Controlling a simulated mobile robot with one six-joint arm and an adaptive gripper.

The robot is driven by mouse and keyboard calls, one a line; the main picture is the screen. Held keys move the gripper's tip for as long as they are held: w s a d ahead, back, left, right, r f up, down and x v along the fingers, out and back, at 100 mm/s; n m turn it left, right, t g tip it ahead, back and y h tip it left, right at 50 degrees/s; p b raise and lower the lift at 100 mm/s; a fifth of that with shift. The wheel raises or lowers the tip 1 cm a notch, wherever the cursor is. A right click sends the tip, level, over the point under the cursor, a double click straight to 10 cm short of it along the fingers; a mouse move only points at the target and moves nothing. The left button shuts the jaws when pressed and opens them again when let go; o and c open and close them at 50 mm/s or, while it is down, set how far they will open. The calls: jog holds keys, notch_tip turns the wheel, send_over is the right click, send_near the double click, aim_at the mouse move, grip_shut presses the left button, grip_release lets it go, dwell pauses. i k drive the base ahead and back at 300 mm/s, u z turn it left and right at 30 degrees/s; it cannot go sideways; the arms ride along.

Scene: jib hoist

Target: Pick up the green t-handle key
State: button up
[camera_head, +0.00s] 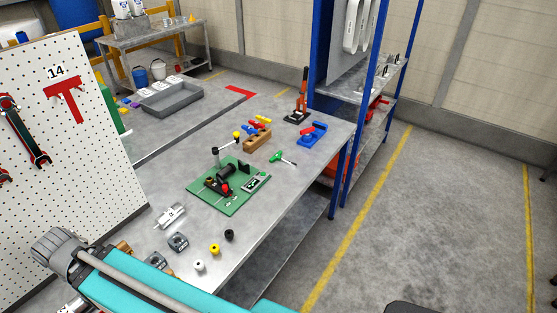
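The green t-handle key (278,158) lies on the grey workbench (188,243), right of the middle of the bench top. Its green handle is at the left and its thin metal shaft points right, toward the bench edge. It lies apart from the things around it. My gripper is not clearly visible. Part of my teal and grey arm crosses the lower left of the view, well short of the key.
A green board with a fixture (237,206) lies nearer than the key. A wooden block with coloured handles (257,143) stands behind-left of it, and a blue tool (312,135) behind-right. A blue-post shelf (358,120) borders the bench's far right. A pegboard (75,120) stands left.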

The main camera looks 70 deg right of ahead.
aim_at(277, 157)
jog(key=z, duration=0.05)
jog(key=k, duration=1.35)
jog(key=z, duration=1.65)
jog(key=i, duration=1)
